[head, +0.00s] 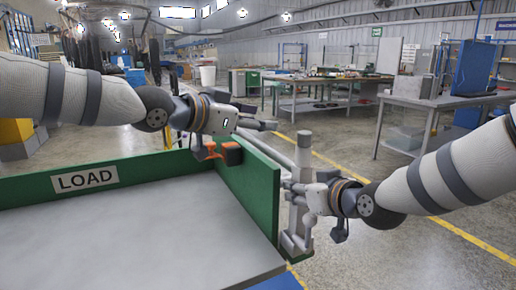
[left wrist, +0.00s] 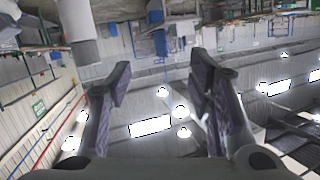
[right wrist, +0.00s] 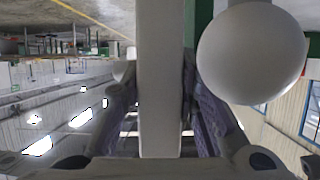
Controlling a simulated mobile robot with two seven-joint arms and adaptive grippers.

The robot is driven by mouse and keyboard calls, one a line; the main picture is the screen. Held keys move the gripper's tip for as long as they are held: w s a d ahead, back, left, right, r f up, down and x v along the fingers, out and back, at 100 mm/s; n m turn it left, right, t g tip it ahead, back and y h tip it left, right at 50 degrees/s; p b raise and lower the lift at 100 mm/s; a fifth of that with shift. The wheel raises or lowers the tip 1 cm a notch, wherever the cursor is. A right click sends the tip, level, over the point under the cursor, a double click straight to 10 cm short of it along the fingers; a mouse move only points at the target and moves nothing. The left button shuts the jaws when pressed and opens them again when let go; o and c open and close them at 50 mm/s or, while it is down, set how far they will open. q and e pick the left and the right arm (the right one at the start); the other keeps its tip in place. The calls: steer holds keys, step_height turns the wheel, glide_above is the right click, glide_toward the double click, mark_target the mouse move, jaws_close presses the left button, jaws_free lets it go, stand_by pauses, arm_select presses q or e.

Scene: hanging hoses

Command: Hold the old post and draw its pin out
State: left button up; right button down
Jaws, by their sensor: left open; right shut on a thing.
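The grey post (head: 303,150) stands upright just outside the right end of the green-walled bed. My right gripper (head: 308,192) is shut on it; in the right wrist view the post (right wrist: 160,80) passes between the fingers. A large pale round knob (right wrist: 250,50) is beside it there. My left gripper (head: 268,117) is open and empty, higher than the post's top and to its left. Its spread fingers (left wrist: 158,80) show nothing between them. A pale cylinder end (left wrist: 78,22), perhaps the post's top, shows at upper left there. I cannot make out the pin for certain.
The bed marked LOAD (head: 85,180) has a bare grey floor and a green side wall (head: 255,190) between it and the post. An orange-and-black item (head: 230,153) is at that wall, below my left wrist. Workbenches (head: 440,105) stand farther back, with open floor before them.

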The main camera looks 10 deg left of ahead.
mark_target(304, 132)
arm_select(q)
steer(key=s+f+m+g+h, duration=0.2)
steer(key=s+h, duration=0.4)
steer(key=s, duration=0.2)
steer(key=x, duration=1.2)
steer(key=shift+w+d, duration=0.1)
steer(key=shift+w, duration=0.15)
steer(key=shift+c, duration=0.2)
jaws_close()
